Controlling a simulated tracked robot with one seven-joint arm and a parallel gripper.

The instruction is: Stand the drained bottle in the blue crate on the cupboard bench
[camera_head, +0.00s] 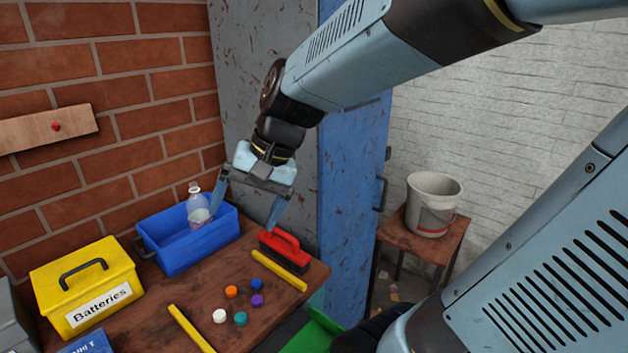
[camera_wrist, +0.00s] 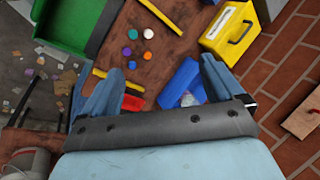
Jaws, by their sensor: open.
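A clear bottle (camera_head: 198,205) with a pale cap stands upright, or nearly so, inside the blue crate (camera_head: 207,250) on the wooden bench (camera_head: 140,325). Its lower part is hidden by the crate wall. My gripper (camera_head: 243,217) is open and empty, with its fingers spread above the crate's right end and the red brush. In the wrist view, the blue crate (camera_wrist: 178,85) and a bit of the bottle (camera_wrist: 188,100) show beside the right finger.
A yellow "Batteries" box (camera_head: 85,285) stands left of the crate. A red brush (camera_head: 285,252), yellow strips and several coloured caps lie on the bench. A blue cupboard door (camera_head: 350,200) and a stool with a bucket (camera_head: 432,203) are to the right.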

